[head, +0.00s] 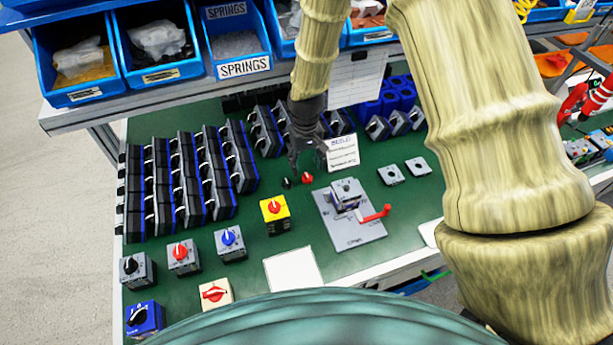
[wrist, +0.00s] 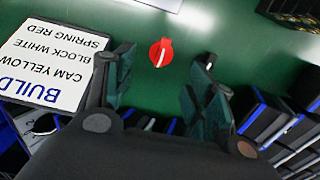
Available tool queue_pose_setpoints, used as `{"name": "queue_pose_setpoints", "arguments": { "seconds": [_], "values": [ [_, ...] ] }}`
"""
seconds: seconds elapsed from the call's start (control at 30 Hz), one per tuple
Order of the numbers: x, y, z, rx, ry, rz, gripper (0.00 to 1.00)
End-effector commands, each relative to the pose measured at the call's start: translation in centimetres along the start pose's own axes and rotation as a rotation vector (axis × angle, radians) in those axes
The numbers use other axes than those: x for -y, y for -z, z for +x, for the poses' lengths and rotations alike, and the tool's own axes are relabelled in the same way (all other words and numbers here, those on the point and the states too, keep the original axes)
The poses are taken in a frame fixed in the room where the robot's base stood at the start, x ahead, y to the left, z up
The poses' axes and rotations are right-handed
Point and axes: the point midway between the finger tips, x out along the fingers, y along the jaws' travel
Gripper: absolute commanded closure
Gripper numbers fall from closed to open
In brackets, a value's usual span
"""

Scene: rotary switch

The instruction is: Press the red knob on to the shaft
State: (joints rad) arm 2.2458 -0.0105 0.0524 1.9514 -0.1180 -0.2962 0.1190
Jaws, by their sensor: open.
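The red knob (head: 307,178) lies loose on the green bench top. In the wrist view the red knob (wrist: 161,52) shows its white pointer line and lies ahead, between the lines of the fingers. My gripper (head: 305,160) is above and behind it in the head view, pointing down. In the wrist view my gripper (wrist: 158,78) is open and empty. A grey switch block (head: 345,190) sits in a grey fixture plate (head: 352,236) with a red-handled clamp (head: 376,214). Its shaft is too small to make out clearly.
A black knob (head: 287,183) lies just left of the red one; in the wrist view the black knob (wrist: 209,59) is close to the right finger. A build card (head: 342,152) stands nearby. Finished switches, including a yellow one (head: 274,211), and rows of dark blocks (head: 185,180) surround the bench.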

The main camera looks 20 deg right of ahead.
Motion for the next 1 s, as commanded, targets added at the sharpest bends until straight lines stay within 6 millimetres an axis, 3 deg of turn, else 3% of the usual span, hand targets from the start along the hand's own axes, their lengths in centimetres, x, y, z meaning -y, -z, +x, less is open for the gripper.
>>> {"name": "queue_pose_setpoints", "arguments": {
  "seconds": [0.13, 0.53, 0.9, 1.0],
  "values": [
    [-0.1, -0.2, 0.5, -0.001, 0.000, 0.001, 0.45],
    [-0.1, 0.0, 4.4, 0.003, 0.000, 0.001, 0.45],
    [-0.1, 0.1, 5.0, 0.000, 0.000, 0.001, 0.45],
    [-0.1, 0.1, 5.0, 0.000, 0.000, 0.001, 0.61]
  ]
}}
